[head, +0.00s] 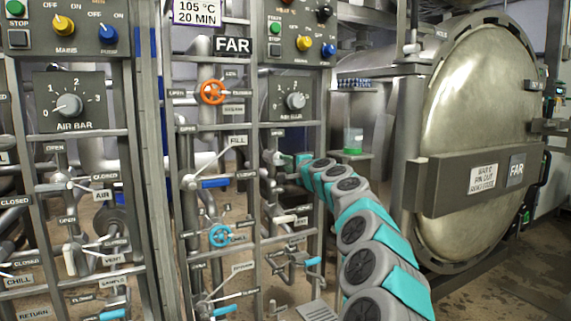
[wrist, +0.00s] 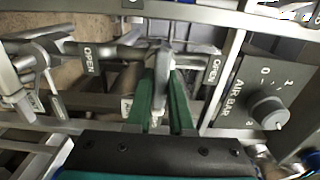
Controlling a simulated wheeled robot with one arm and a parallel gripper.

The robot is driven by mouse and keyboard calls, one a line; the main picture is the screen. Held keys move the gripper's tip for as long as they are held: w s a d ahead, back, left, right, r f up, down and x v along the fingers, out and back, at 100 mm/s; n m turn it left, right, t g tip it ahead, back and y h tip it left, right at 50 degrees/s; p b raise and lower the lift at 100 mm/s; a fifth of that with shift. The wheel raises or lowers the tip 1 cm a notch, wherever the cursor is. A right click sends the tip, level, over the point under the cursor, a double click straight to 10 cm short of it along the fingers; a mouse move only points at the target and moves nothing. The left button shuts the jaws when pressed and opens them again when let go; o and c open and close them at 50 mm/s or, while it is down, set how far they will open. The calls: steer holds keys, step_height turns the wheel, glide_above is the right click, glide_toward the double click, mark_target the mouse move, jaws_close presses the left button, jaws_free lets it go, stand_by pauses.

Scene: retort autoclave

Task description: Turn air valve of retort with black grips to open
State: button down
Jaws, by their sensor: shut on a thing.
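My gripper (wrist: 160,105) has two green fingers shut on a grey valve lever (wrist: 162,68) that stands up between them. In the head view my gripper (head: 284,158) is at the right side of the pipe panel, below the right-hand air bar dial (head: 294,101). An OPEN label (wrist: 213,70) is just right of the fingers in the wrist view. A second OPEN label (wrist: 88,58) is further left, near another valve. The fingers hide the lower part of the held lever.
Panel posts and crossbars stand close around my gripper. Left are an orange handwheel (head: 212,92), a blue handwheel (head: 220,236) and a lever with a blue grip (head: 214,183). A large round retort door (head: 480,110), marked FAR, is to the right. Open floor (head: 490,300) lies in front of it.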

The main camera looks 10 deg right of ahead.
steer(key=shift+f+n+b, duration=0.15)
steer(key=shift+n+b, duration=0.15)
steer(key=shift+b, duration=0.3)
steer(key=n+b, duration=0.1)
steer(key=b, duration=0.1)
steer(key=n+b, duration=0.1)
steer(key=shift+d+f+n+b, duration=0.1)
steer(key=shift+f+n+b, duration=0.2)
steer(key=shift+n+b, duration=0.1)
steer(key=n+b, duration=0.5)
steer(key=shift+r, duration=0.15)
steer(key=n+b, duration=0.2)
steer(key=n, duration=0.3)
steer(key=shift+r+n, duration=0.15)
steer(key=shift+n, duration=0.25)
steer(key=shift+r+n, duration=0.2)
steer(key=shift+n, duration=1.6)
steer(key=c, duration=0.8)
jaws_free()
steer(key=shift+f, duration=0.1)
